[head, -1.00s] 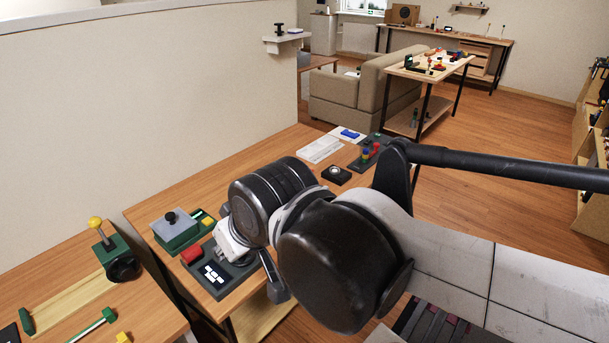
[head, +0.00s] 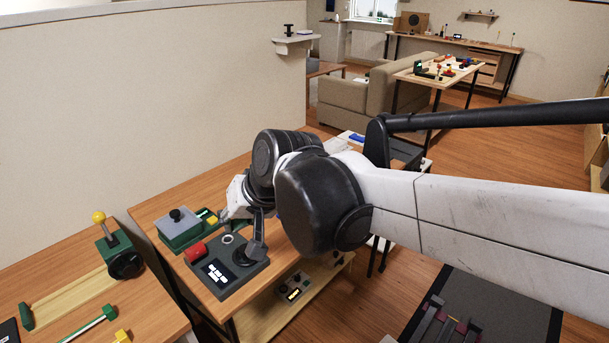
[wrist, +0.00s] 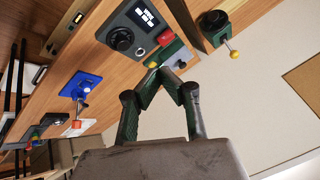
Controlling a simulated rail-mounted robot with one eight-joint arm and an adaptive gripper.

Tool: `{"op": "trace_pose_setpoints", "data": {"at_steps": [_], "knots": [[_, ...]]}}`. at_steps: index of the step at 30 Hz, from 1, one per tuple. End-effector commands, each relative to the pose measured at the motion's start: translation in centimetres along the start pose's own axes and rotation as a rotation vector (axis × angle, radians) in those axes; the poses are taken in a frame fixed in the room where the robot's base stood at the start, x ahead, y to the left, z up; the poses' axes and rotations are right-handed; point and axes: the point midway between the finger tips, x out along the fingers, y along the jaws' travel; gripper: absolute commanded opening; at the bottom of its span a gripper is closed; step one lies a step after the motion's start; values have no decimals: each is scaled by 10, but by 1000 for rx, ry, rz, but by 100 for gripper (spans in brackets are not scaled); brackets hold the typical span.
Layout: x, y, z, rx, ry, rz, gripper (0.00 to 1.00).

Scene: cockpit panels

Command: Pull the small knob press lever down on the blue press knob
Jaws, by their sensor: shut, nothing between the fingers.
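A blue base (wrist: 82,84) with a silver lever part on it is at the left in the wrist view. A dark stem reaches from it toward a red and white piece (wrist: 78,128); I cannot tell whether they are joined. My gripper (wrist: 160,72) is shut and empty, with its dark green fingers closed together. In the wrist view the tips lie right of the blue base, apart from it, and overlap the green box (wrist: 180,58). In the head view my arm hides the blue base and most of the fingers.
A grey panel (head: 226,268) has a red button (head: 195,252) and a black knob. The green box with a black knob (head: 176,215) stands behind it. A yellow-knobbed lever (head: 99,217) is on the left table. The wall is behind.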

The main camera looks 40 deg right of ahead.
Motion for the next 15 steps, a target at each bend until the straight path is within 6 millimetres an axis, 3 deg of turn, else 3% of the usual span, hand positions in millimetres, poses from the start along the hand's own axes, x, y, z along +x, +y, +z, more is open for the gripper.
{"op": "trace_pose_setpoints", "data": {"at_steps": [15], "knots": [[69, 70, -83, 513, 29, -195, 0]]}}
